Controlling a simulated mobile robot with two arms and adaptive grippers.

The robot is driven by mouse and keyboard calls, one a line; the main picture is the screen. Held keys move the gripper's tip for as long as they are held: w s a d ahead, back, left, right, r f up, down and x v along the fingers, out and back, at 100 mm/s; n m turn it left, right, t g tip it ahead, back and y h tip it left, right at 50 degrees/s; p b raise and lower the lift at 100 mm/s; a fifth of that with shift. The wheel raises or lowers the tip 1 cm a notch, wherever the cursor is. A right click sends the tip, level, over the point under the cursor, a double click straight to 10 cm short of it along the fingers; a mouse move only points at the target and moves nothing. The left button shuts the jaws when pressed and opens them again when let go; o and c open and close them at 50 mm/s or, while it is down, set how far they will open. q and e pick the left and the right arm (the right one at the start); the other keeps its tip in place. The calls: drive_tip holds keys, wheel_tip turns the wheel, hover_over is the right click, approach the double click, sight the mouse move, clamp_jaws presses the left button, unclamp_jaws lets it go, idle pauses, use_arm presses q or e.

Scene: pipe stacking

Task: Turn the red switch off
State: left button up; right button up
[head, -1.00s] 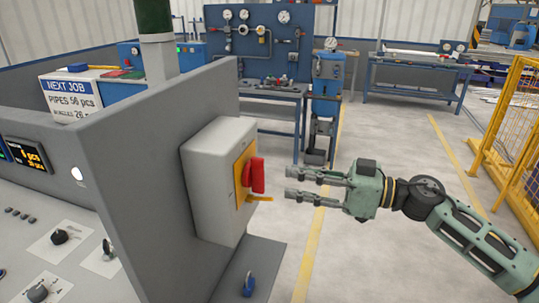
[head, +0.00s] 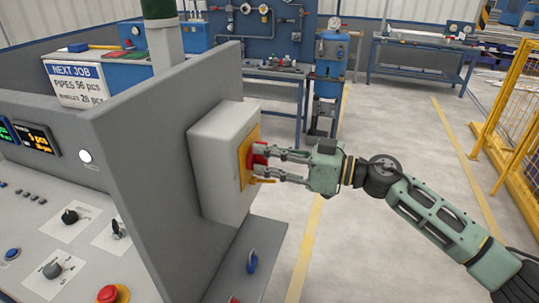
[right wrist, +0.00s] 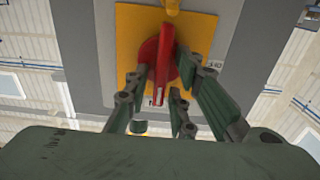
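The red switch (head: 257,160) sits on a yellow plate (head: 243,160) on the front of a light grey box (head: 215,165). My right gripper (head: 264,165) is at the switch, its fingertips overlapping it in the head view. In the right wrist view the red handle (right wrist: 164,62) runs lengthwise in the picture over a round red base. There the fingers of my right gripper (right wrist: 164,70) stand apart, one on each side of the handle, with gaps visible. I cannot tell whether the tips touch the base. My left gripper is not in view.
The box is mounted on a grey panel (head: 165,170) beside a sloped console (head: 30,220) with knobs and buttons. A blue handle (head: 252,262) stands on the low ledge below. A yellow fence (head: 510,125) is at the right. Open floor lies between.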

clamp_jaws()
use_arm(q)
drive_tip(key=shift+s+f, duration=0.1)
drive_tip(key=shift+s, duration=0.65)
